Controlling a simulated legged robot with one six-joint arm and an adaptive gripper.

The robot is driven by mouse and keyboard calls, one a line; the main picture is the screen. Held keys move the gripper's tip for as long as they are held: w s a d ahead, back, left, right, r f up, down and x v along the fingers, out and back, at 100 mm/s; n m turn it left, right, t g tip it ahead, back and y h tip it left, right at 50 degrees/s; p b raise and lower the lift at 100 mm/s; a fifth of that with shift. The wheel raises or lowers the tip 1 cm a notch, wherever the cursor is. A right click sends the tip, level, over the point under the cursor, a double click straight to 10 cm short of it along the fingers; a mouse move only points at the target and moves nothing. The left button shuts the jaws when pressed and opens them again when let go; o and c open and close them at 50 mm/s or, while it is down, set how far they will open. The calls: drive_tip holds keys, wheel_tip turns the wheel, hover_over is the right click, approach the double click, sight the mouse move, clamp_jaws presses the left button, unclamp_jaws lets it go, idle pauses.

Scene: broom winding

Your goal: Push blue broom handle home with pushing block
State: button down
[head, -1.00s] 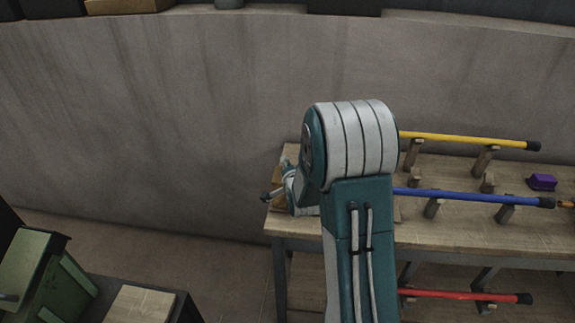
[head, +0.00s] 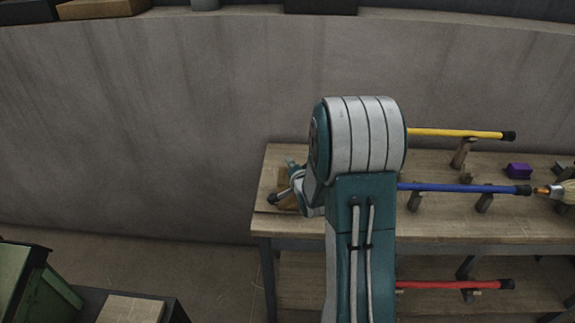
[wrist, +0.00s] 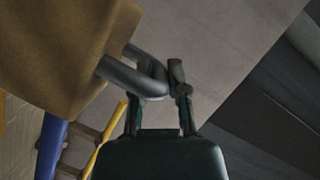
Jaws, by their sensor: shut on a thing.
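The brown pushing block (wrist: 65,45) fills the upper left of the wrist view, with a dark grey loop handle (wrist: 118,74). My gripper (wrist: 164,88) is shut on that handle. In the head view, the block (head: 288,202) and my gripper (head: 293,186) are at the table's left end, partly hidden by my arm. The blue broom handle (head: 460,188) lies level on wooden supports, its dark right tip at or very near the orange socket of the broom head (head: 560,191). Its left part is hidden by my arm. The blue handle (wrist: 50,147) also shows below the block; contact is unclear.
A yellow handle (head: 455,133) lies behind the blue one, and a red handle (head: 455,285) is on the lower shelf. A purple block (head: 518,171) sits on the table (head: 340,232). A green bin (head: 20,285) stands at lower left.

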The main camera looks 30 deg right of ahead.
drive_tip(key=c, duration=0.6)
unclamp_jaws()
drive_tip(key=shift+s+a+f, duration=0.15)
drive_tip(key=shift+s+f, duration=0.05)
drive_tip(key=shift+f, duration=0.25)
drive_tip(key=shift+c, duration=0.2)
drive_tip(key=shift+r, duration=0.15)
drive_tip(key=shift+r, duration=0.1)
drive_tip(key=v, duration=1.2)
drive_tip(key=shift+w, duration=0.1)
